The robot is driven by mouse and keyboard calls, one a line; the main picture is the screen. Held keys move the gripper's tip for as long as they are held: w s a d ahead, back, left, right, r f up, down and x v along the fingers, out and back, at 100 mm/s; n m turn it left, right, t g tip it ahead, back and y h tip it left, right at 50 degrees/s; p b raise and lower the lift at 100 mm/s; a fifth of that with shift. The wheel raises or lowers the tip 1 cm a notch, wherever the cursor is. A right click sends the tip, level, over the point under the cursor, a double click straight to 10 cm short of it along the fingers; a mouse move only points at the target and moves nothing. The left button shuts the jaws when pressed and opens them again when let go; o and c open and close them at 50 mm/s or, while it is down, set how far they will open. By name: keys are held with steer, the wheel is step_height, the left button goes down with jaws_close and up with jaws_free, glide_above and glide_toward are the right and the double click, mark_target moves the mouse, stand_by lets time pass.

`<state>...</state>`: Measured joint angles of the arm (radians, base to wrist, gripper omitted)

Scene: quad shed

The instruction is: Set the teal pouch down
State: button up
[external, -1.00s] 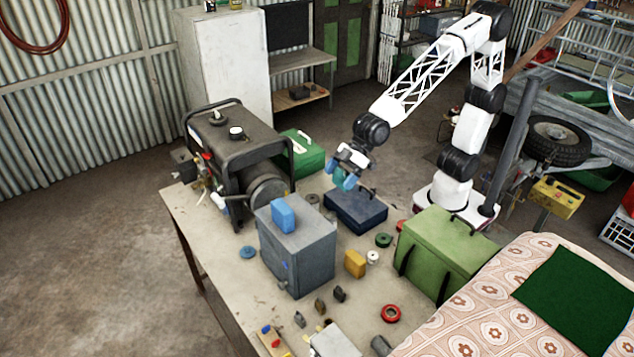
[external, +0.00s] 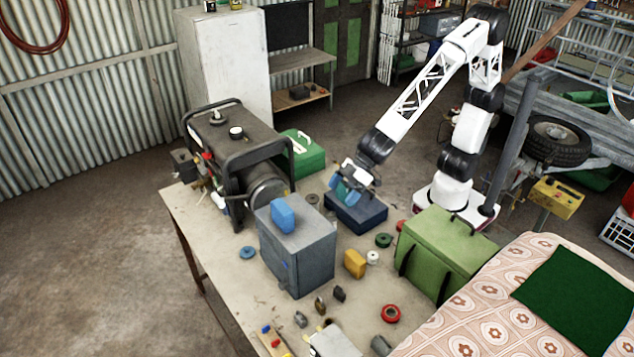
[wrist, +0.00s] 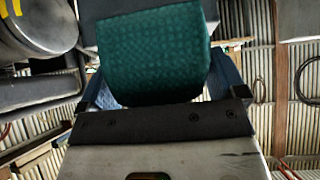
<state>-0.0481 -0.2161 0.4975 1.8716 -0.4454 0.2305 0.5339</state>
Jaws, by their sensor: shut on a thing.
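The teal pouch (wrist: 155,55) fills the upper middle of the wrist view, with a textured, quilted-looking surface. My gripper (external: 347,190) is shut on it, with a blue finger on either side of the pouch in the wrist view. In the external view the gripper is just above the dark blue case (external: 358,212) on the workbench, and the teal pouch (external: 341,189) shows only as a small patch between the blue fingers. I cannot tell whether the pouch touches the case.
A grey metal box (external: 300,255) with a blue block (external: 283,215) on top stands front left of the case. A generator (external: 232,150) and a green case (external: 303,155) are behind left. A light green chest (external: 440,255) stands to the right. Tape rolls and small items lie in front.

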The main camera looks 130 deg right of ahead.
steer(key=w+a+f+m+g+h, duration=0.2)
steer(key=w+a+f+m+h, duration=0.1)
steer(key=a+f+m, duration=0.3)
steer(key=w+a+f+m+g+h, duration=0.3)
steer(key=a+f+m, duration=0.3)
steer(key=a+f, duration=0.4)
steer(key=shift+w+a+f+m+h, duration=0.25)
steer(key=shift+a+h, duration=0.45)
steer(key=shift+a, duration=0.55)
steer(key=shift+g, duration=0.3)
steer(key=shift+f, duration=3.1)
steer(key=shift+f, duration=1.85)
steer(key=shift+f, duration=0.1)
